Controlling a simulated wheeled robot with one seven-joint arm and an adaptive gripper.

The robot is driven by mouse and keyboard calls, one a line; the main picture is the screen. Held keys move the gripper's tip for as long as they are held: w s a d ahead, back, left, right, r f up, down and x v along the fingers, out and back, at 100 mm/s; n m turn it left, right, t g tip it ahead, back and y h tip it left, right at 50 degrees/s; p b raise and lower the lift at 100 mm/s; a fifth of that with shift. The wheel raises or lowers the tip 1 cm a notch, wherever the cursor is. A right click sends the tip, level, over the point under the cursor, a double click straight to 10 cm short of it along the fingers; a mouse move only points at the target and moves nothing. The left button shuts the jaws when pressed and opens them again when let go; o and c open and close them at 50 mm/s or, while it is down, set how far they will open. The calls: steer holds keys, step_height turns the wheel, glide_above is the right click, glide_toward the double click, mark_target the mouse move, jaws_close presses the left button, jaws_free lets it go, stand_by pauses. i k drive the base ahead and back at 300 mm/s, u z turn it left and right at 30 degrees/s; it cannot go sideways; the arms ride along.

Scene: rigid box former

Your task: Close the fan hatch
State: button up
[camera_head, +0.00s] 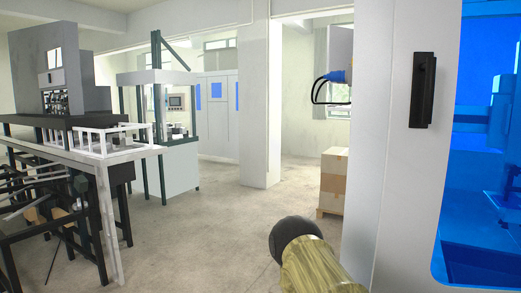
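I cannot surely make out the fan hatch. A tall white machine panel (396,190) with a black handle (423,90) fills much of the right side. A grey panel or box (341,46) shows just left of it, partly hidden behind its edge; I cannot tell whether this is the hatch. My gripper cannot be made out. An olive-gold cylinder with a dark round end, probably a link of my arm, shows at the bottom centre, in front of the white panel's lower left edge.
A blue fitting (337,76) with a looped black cable (318,91) sits beside the white panel. Cardboard boxes (333,180) stand on a pallet below it. A machine table (70,160) and a glazed cell (160,130) stand at left. The middle floor is clear.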

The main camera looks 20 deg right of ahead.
mark_target(340, 43)
steer(key=i, duration=4.7)
steer(key=z, duration=4.7)
steer(key=k, duration=0.95)
steer(key=u, duration=0.05)
